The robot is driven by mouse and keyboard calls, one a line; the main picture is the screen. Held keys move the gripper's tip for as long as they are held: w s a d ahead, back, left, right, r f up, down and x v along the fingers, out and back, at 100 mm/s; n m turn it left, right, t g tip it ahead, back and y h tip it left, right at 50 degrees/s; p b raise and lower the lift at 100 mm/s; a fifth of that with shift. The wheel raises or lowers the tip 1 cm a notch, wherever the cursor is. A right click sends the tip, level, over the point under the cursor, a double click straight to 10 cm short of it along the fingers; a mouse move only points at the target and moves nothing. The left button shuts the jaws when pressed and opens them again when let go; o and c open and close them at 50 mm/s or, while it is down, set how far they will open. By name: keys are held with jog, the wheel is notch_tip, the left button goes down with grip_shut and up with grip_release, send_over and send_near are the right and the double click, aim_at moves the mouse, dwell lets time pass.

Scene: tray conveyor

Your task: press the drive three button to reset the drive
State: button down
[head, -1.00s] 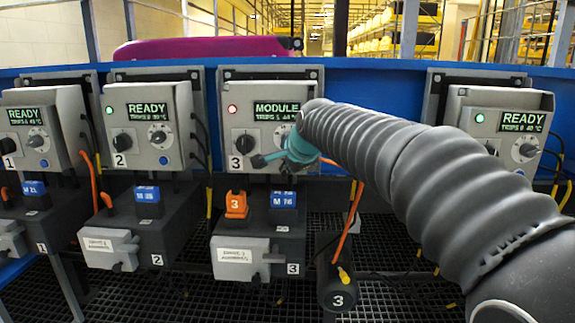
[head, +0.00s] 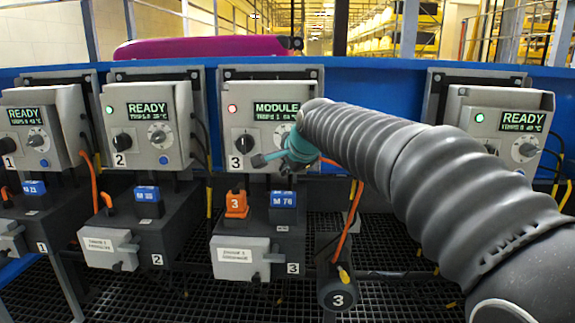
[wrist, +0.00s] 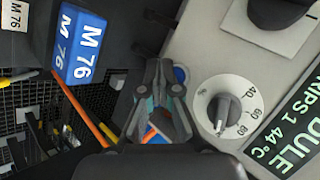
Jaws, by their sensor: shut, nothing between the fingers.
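The drive three unit (head: 272,95) is a grey box with a lit red lamp (head: 233,109) and a green-on-black display reading MODULE (head: 277,112). A white dial (wrist: 208,100) sits to the right of the button.
Drive two (head: 147,90) and drive one (head: 30,98) stand to the left, showing READY; another READY unit (head: 503,97) stands to the right. Below drive three are an orange plug (head: 236,204), a blue M 76 block (head: 283,199) and an orange cable (head: 352,220).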

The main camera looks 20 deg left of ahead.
aim_at(286, 192)
jog(key=shift+w, duration=0.1)
jog(key=shift+w+a+p, duration=0.1)
jog(key=shift+w+p, duration=0.2)
jog(key=shift+w+a+p, duration=0.1)
jog(key=shift+w+p, duration=0.25)
jog(key=shift+w, duration=0.05)
dwell(0.7)
jog(key=shift+s, duration=0.1)
dwell(0.3)
jog(key=shift+s+d+b, duration=0.25)
jog(key=shift+s+b, duration=0.15)
jog(key=shift+s, duration=0.3)
jog(key=shift+s+d+b, duration=0.2)
jog(key=shift+s+b, duration=0.2)
jog(key=shift+s, duration=0.4)
jog(key=shift+s+d+b, duration=0.15)
jog(key=shift+s+b, duration=0.2)
jog(key=shift+s, duration=0.5)
jog(key=shift+s+d+b, duration=0.2)
jog(key=shift+s+b, duration=0.2)
jog(key=shift+s, duration=0.4)
